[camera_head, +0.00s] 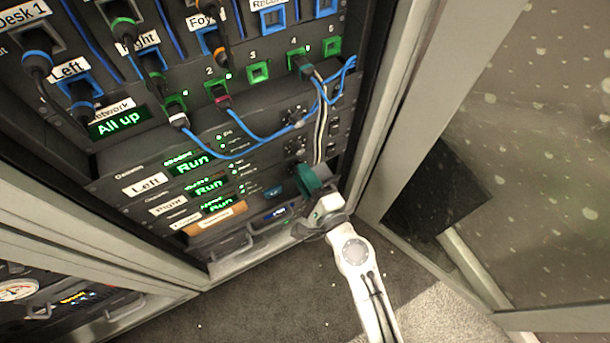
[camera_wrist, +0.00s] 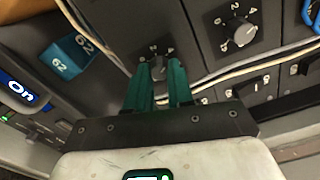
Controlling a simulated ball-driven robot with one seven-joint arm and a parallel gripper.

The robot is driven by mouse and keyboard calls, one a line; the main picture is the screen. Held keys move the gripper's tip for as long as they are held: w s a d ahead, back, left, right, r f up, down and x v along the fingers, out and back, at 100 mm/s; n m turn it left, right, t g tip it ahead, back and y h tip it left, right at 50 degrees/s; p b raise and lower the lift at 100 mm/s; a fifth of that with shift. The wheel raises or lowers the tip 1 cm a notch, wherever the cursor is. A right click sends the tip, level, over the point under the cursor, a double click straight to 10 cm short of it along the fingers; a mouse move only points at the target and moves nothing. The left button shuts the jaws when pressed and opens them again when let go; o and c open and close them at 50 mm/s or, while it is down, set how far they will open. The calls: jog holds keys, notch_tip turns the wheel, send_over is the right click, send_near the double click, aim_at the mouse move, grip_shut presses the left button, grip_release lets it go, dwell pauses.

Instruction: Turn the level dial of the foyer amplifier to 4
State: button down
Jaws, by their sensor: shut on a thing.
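The rack holds amplifier rows labelled Left (camera_head: 145,184), Right (camera_head: 168,206) and, at the bottom, a small label (camera_head: 187,221) too blurred to read surely. Each row has a green Run display. Two dials (camera_head: 295,115) show at the right of the upper rows. My gripper (camera_head: 309,178) is at the right end of the lowest row and hides the dial there. In the wrist view, my gripper's dark green fingers (camera_wrist: 159,78) are shut on a dark round dial (camera_wrist: 158,67) with pale numbers around it. I cannot read where its pointer stands.
A second dial (camera_wrist: 240,35) sits close by at the upper right. Pale cables (camera_wrist: 215,78) run past the fingers. A blue block marked 62 (camera_wrist: 67,58) and an On display (camera_wrist: 17,88) lie left. A glass door (camera_head: 530,130) stands open at the right.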

jog(key=shift+d, duration=0.1)
jog(key=c, duration=1)
grip_release()
jog(key=v, duration=1)
jog(key=shift+s+d+b, duration=0.2)
jog(key=shift+s+b, duration=0.1)
jog(key=shift+b, duration=0.15)
